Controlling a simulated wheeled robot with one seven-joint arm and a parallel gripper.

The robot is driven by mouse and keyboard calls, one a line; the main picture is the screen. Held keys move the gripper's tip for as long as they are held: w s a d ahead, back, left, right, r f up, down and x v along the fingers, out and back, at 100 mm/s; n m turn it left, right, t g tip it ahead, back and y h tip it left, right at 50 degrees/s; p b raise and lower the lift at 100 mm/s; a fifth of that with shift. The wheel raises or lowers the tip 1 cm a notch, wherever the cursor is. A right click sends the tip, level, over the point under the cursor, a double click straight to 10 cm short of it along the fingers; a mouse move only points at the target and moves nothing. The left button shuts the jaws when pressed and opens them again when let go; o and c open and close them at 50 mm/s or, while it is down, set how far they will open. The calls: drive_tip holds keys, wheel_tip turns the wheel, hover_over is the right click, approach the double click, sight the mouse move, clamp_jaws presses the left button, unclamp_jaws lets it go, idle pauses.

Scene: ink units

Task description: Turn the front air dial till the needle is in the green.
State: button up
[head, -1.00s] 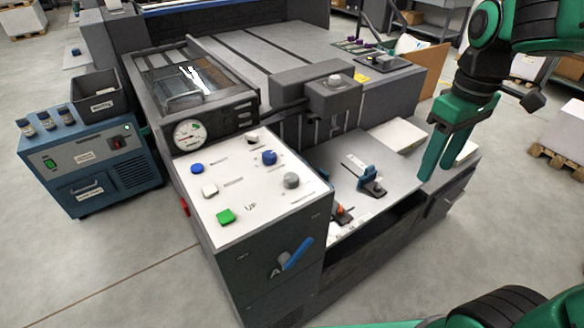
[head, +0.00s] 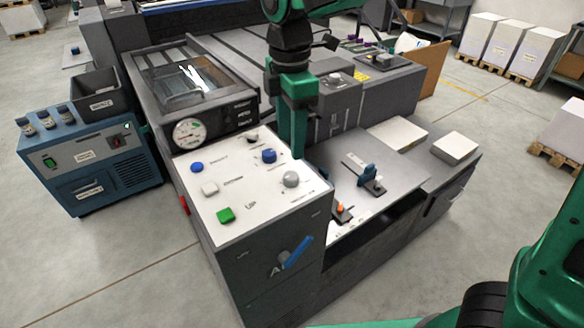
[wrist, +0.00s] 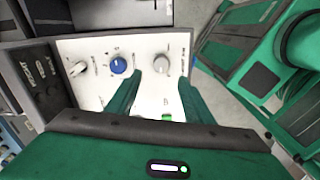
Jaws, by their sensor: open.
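My gripper (head: 291,155) points down above the panel's right side, open and empty. In the wrist view the grey dial (wrist: 161,64) shows between and just beyond the fingertips, with the blue dial (wrist: 118,65) left of them.
Blue, white and green (head: 226,215) buttons sit on the panel's left part. A blue-handled lever (head: 297,253) is on the front face. A blue cabinet (head: 90,160) stands at left.

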sight(291, 174)
wheel_tip(291, 174, down, 10)
drive_tip(key=shift+r, duration=0.25)
drive_tip(key=shift+c, duration=0.5)
drive_tip(key=c, duration=0.9)
drive_tip(key=shift+d, duration=0.2)
drive_tip(key=shift+c, duration=0.2)
drive_tip(key=shift+a, duration=0.15)
